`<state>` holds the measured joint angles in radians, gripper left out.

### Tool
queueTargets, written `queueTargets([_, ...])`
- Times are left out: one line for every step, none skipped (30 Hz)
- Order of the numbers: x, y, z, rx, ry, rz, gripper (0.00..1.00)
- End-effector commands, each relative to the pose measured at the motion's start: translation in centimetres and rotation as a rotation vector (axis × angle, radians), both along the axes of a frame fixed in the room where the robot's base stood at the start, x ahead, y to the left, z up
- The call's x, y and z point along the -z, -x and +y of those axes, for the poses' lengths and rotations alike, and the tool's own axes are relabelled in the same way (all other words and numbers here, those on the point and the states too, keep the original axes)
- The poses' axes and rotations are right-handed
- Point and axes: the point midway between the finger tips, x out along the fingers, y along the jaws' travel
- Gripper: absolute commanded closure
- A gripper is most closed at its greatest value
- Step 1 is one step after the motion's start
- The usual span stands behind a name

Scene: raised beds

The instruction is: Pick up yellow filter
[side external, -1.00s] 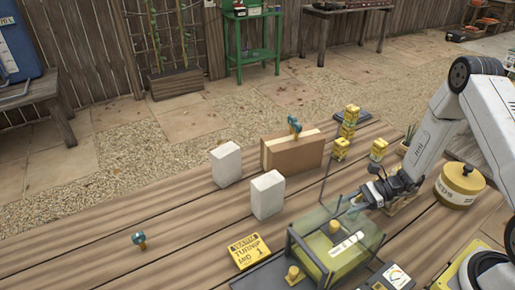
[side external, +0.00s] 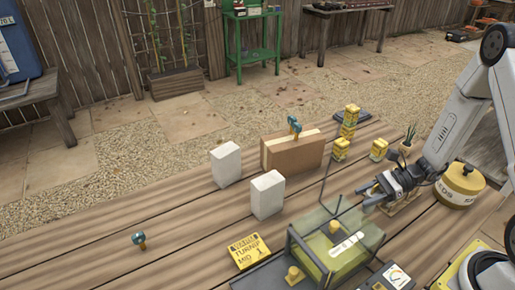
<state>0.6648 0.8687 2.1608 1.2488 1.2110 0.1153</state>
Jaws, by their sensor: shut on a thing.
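My gripper (side external: 369,195) is low at the right, just behind and right of a clear greenish-yellow box (side external: 322,258) with a dark frame. Its fingers point left. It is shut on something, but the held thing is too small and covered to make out. A yellow piece (side external: 335,227) shows at the box, and a yellow knob (side external: 293,274) stands at its front left. I cannot tell which yellow thing is the filter. Small yellow blocks stand behind: a stack (side external: 349,122), one block (side external: 340,149) and another (side external: 378,149).
A yellow round tin (side external: 459,186) stands right of my gripper. Two white blocks (side external: 226,164) (side external: 267,195), a brown block (side external: 291,152) with a blue-topped piece, a yellow sign (side external: 249,251) and a gauge (side external: 397,276) are on the planks. The left planks are mostly clear.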

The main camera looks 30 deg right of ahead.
Motion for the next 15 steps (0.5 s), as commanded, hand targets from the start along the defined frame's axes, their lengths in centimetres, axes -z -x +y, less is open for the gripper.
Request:
queueTargets([-0.8, 0.5, 0.0, 0.003, 0.002, -0.002, 1.00])
queueTargets([-1.2, 0.9, 0.0, 0.002, 0.001, -0.002, 1.00])
queueTargets([-1.7, 1.3, 0.1, 0.001, 0.002, -0.001, 1.00])
queueTargets([-2.0, 1.9, 0.2, 0.003, 0.000, -0.001, 1.00])
queueTargets([-2.2, 2.5, 0.2, 0.005, 0.000, 0.001, 1.00])
queueTargets([-2.5, 3.2, 0.3, 0.005, 0.000, 0.001, 1.00])
queueTargets([-2.8, 3.8, 0.4, 0.004, -0.001, 0.000, 1.00])
queueTargets([-3.0, 4.3, 0.4, 0.004, -0.001, 0.000, 1.00])
queueTargets([-3.3, 5.0, 0.5, 0.005, 0.000, 0.000, 1.00])
queueTargets([-3.5, 5.5, 0.6, 0.005, -0.001, 0.001, 1.00])
queueTargets([-3.7, 6.0, 0.7, 0.004, -0.001, 0.000, 1.00])
queueTargets([-4.0, 6.6, 0.7, 0.005, 0.000, 0.000, 1.00])
queueTargets([-4.2, 7.1, 0.7, 0.004, 0.000, -0.001, 1.00])
queueTargets([-4.4, 7.5, 0.8, 0.003, 0.000, 0.000, 1.00])
queueTargets([-4.6, 7.9, 0.9, 0.004, 0.000, -0.001, 1.00])
